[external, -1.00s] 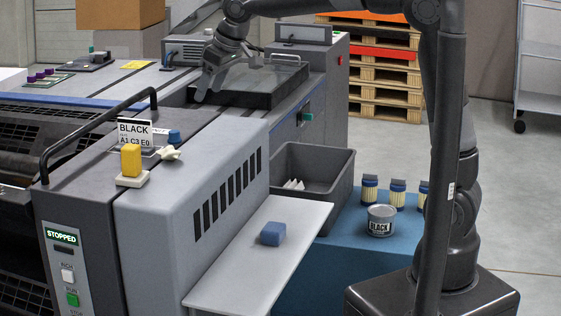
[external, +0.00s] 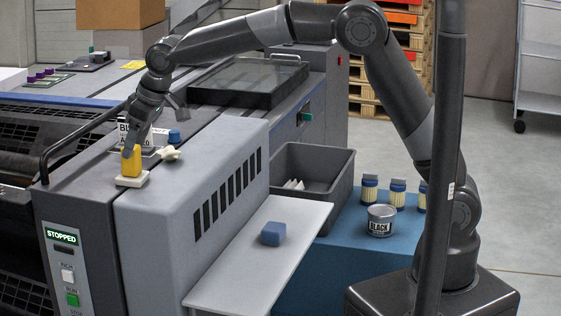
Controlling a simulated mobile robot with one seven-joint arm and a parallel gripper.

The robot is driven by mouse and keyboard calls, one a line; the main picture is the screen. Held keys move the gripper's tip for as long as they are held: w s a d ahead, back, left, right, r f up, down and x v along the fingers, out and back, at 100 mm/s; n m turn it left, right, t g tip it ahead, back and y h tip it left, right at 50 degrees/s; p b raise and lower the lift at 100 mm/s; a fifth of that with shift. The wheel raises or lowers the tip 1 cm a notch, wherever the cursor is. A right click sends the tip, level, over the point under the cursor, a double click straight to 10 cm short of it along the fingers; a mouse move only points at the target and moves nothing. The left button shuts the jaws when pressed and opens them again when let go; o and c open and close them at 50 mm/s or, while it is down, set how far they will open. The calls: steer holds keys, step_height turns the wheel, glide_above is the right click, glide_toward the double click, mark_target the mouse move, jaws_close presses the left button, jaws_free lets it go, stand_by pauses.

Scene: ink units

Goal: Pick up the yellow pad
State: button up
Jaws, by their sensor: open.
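The yellow pad (external: 131,165) is a small upright block on a white base (external: 131,181), on top of the grey machine near its front left corner. My gripper (external: 130,150) is at the pad, with one dark finger reaching down over its upper part. The other finger is hard to make out, and contact with the pad cannot be told. The gripper is open. It partly covers the white BLACK label card (external: 141,137) behind the pad.
A black curved handrail (external: 75,140) runs close by on the left. A white knob (external: 168,153) and a blue knob (external: 174,136) stand just right of the pad. A blue block (external: 272,233) lies on the side shelf (external: 235,270).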

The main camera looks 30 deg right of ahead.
mark_target(132, 164)
steer(key=x, duration=0.5)
steer(key=shift+w+a+r, duration=0.15)
steer(key=shift+w, duration=0.05)
steer(key=c, duration=1.1)
steer(key=shift+r, duration=0.15)
